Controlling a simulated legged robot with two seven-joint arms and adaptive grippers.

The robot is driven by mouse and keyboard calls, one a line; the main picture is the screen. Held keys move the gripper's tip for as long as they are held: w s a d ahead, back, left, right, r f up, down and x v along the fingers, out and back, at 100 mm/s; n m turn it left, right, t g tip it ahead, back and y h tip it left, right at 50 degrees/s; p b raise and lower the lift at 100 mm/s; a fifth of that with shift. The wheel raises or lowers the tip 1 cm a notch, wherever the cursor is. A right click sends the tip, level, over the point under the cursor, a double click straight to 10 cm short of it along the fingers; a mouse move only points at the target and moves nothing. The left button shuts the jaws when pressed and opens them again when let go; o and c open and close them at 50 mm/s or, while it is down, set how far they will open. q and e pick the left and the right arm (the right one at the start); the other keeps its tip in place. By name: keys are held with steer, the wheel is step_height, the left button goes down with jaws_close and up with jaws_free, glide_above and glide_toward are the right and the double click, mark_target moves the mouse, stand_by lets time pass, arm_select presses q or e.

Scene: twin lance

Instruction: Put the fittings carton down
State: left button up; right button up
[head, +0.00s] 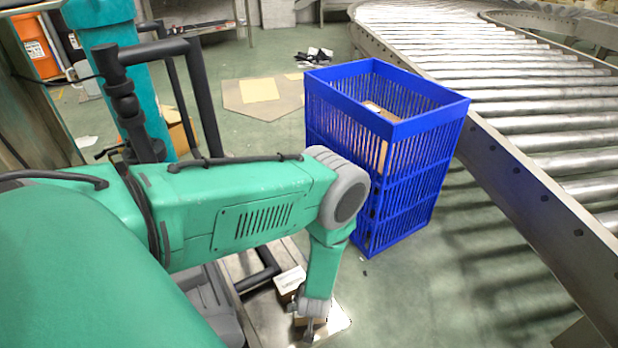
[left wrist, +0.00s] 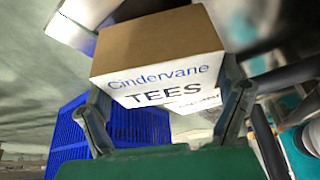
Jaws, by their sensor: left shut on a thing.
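The fittings carton (left wrist: 165,65), brown on one face and white on the face printed "Cindervane TEES", fills the upper middle of the left wrist view. My left gripper (left wrist: 165,92) is shut on it, one finger on each side. In the head view my left gripper (head: 310,331) points down at the bottom middle, and its wrist and fingers hide most of the carton. I cannot tell whether the carton touches the surface below. My right gripper is not in view.
Another white-topped carton (head: 290,280) is close by the gripper on a pale platform (head: 338,312). A tall blue slatted crate (head: 345,108) with a brown carton inside stands beyond it. A roller conveyor (head: 510,100) runs along the right. Flattened cardboard (head: 285,98) lies on the open floor.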

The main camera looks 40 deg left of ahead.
arm_select(q)
steer(key=shift+a+f, duration=0.6)
steer(key=shift+a, duration=0.15)
steer(key=o, duration=1.3)
steer(key=shift+a+f, duration=0.1)
steer(key=shift+a, duration=0.05)
steer(key=shift+o, duration=0.2)
steer(key=shift+s+d+r, duration=0.1)
steer(key=shift+d+r, duration=0.3)
steer(key=shift+d, duration=0.2)
steer(key=shift+d+r, duration=0.1)
steer(key=shift+r, duration=0.2)
steer(key=v, duration=0.5)
steer(key=shift+s+a+r, duration=0.15)
steer(key=shift+a+r, duration=0.1)
steer(key=s+d+r+m+g+h, duration=0.1)
steer(key=s+d+r+m+h, duration=0.1)
steer(key=s+r+m, duration=0.5)
steer(key=s+d+r+m+g+h, duration=0.15)
steer(key=s+r+m, duration=0.25)
steer(key=s+r, duration=0.55)
step_height(320, 180, up, 16)
steer(key=p, duration=1.7)
steer(key=shift+r, duration=0.2)
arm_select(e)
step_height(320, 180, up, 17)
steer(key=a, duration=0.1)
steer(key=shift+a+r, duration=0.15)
